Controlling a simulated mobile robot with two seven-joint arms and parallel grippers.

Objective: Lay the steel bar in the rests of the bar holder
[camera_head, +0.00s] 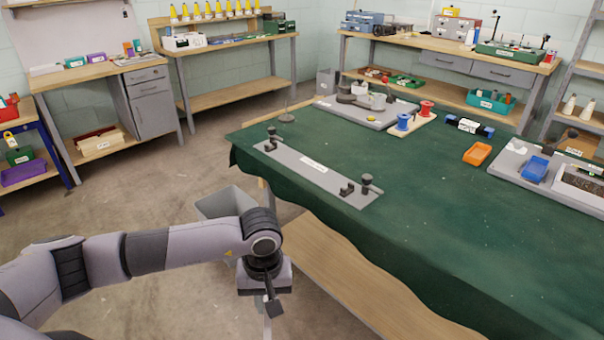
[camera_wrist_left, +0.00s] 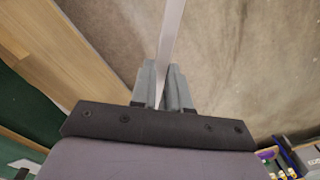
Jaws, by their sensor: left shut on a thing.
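The bar holder (camera_head: 318,175) is a long grey plate with a white label, lying on the near left part of the green-covered table. A dark rest (camera_head: 272,143) stands near its far left end and another (camera_head: 347,189) near its right end. No bar lies across them. My left gripper (camera_head: 270,306) hangs in front of the table, to the left of its near edge and apart from the holder. In the left wrist view the gripper (camera_wrist_left: 166,80) is shut on the steel bar (camera_wrist_left: 174,30), a pale, narrow strip running up out of the picture. My right gripper is out of view.
The green table top (camera_head: 400,220) is clear right of the holder. Red and blue spools (camera_head: 414,118), an orange tray (camera_head: 477,153) and a grey fixture (camera_head: 365,108) stand farther back. A wooden shelf (camera_head: 345,285) runs below the table. A grey bin (camera_head: 224,202) stands behind my left arm.

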